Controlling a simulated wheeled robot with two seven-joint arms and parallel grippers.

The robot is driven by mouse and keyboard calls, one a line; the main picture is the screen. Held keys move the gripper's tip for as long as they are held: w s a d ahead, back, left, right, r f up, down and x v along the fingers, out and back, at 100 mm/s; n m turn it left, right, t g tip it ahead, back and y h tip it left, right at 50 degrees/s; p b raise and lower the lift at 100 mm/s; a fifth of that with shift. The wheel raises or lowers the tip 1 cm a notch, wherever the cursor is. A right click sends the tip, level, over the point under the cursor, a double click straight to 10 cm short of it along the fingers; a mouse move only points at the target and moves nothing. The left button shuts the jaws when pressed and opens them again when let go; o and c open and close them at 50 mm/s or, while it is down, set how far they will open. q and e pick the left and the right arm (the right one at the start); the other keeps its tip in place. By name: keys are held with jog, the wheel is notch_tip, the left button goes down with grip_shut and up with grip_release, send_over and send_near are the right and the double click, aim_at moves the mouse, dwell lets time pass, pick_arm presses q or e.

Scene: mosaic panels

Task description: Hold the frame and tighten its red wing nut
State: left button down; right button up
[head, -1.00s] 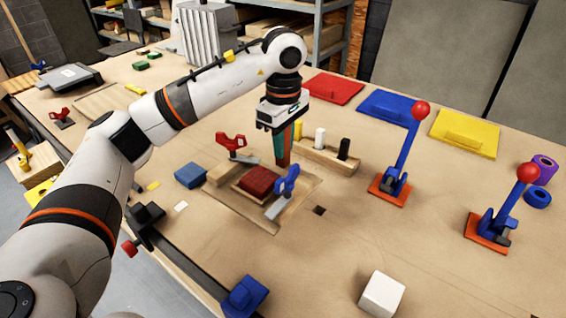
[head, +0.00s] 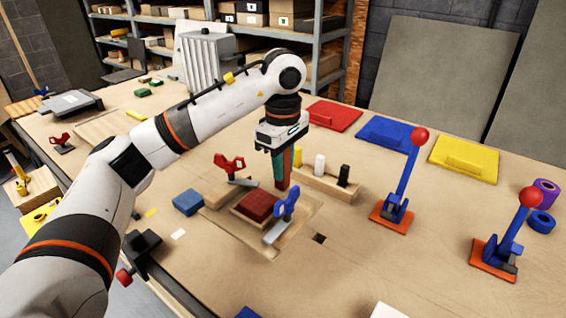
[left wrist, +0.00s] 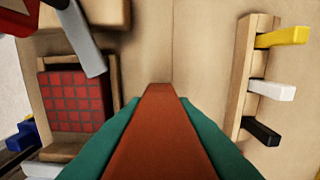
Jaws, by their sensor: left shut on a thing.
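A wooden frame (head: 284,236) lies on the table, with a red gridded panel (head: 257,206) in its middle; the panel also shows in the left wrist view (left wrist: 76,100). A red-handled clamp (head: 229,163) stands at its back and a blue-handled clamp (head: 287,204) at its front right. I cannot make out a wing nut for sure. My left gripper (head: 281,182), with teal fingers, points down just behind and right of the panel. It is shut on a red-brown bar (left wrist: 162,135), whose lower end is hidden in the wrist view. My right gripper is not in view.
A wooden rack (head: 330,187) with yellow, white and black pegs stands close right of my gripper. Two blue levers with red knobs (head: 398,195) (head: 508,235) stand farther right. Blue block (head: 188,202) lies left. Front table is mostly clear around a dark square (head: 319,239).

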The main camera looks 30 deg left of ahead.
aim_at(260, 186)
pick_arm(q)
jog(key=shift+f+b, duration=0.4)
jog(key=shift+f, duration=0.25)
jog(key=shift+f, duration=0.35)
jog(key=shift+f+b, duration=0.35)
jog(key=shift+b, duration=0.1)
jog(key=shift+f, duration=0.35)
jog(key=shift+f+b, duration=0.35)
jog(key=shift+b, duration=0.15)
jog(key=shift+f+b, duration=1.45)
jog(key=shift+f, duration=0.65)
jog(key=shift+f, duration=0.35)
jog(key=c, duration=1.2)
grip_release()
jog(key=shift+o, duration=0.4)
